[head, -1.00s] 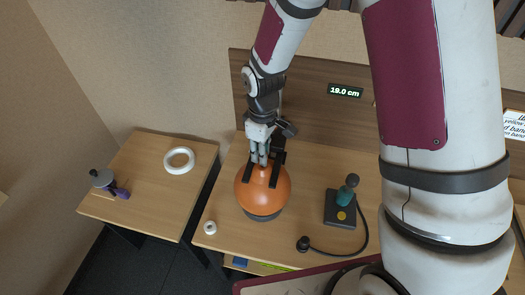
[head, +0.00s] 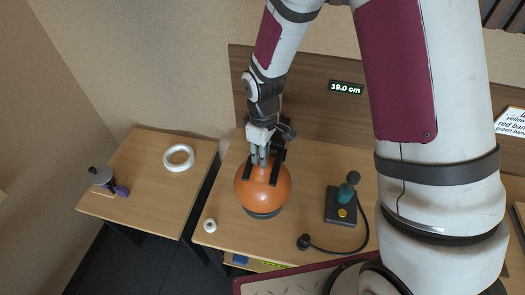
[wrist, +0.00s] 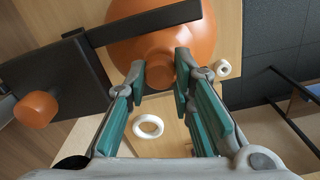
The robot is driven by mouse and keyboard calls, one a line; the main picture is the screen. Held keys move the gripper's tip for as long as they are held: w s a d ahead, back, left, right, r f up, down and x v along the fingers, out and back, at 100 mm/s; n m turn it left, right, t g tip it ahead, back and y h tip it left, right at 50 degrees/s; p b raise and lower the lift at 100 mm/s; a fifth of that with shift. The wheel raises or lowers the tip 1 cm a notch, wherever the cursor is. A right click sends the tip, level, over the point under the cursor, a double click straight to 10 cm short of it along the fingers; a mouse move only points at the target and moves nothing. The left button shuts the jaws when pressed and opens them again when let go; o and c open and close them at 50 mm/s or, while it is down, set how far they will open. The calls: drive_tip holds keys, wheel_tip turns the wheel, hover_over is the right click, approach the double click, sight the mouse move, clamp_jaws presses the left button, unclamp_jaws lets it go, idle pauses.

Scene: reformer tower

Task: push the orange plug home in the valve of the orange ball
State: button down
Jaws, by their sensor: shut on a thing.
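The orange ball (head: 262,192) rests on a dark round base on the right-hand table. It fills the top of the wrist view (wrist: 195,40). My gripper (head: 261,160) points down at the top of the ball. In the wrist view its teal-padded fingertips (wrist: 161,74) are shut on the orange plug (wrist: 160,72) at the ball's valve. The plug is against the ball, but I cannot tell how deep it sits. The valve opening is hidden.
A black measuring frame (wrist: 147,22) reaches over the ball, with an orange knob (wrist: 36,108) beside it. A pump (head: 341,206) with a hose stands to the right. A small white roll (head: 209,225) lies left, and a white ring (head: 167,164) lies on the left table.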

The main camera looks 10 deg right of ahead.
drive_tip(key=shift+f, duration=0.35)
drive_tip(key=c, duration=1.3)
unclamp_jaws()
drive_tip(key=s+d+r+m+t+b, duration=0.1)
drive_tip(key=s+d+r+m, duration=0.15)
drive_tip(key=r, duration=0.95)
drive_tip(key=s+d+r+m+t+b, duration=0.15)
drive_tip(key=d+r, duration=0.25)
drive_tip(key=r, duration=0.8)
drive_tip(key=s+d+r+m+t, duration=0.1)
drive_tip(key=s+d+r+m, duration=0.1)
drive_tip(key=s, duration=0.3)
drive_tip(key=s+d+r+m+t+b, duration=0.1)
drive_tip(key=s+d+r+m+t, duration=0.1)
drive_tip(key=s+r+m, duration=0.1)
drive_tip(key=s+m, duration=0.1)
drive_tip(key=s, duration=0.1)
drive_tip(key=shift+s+d+m, duration=0.3)
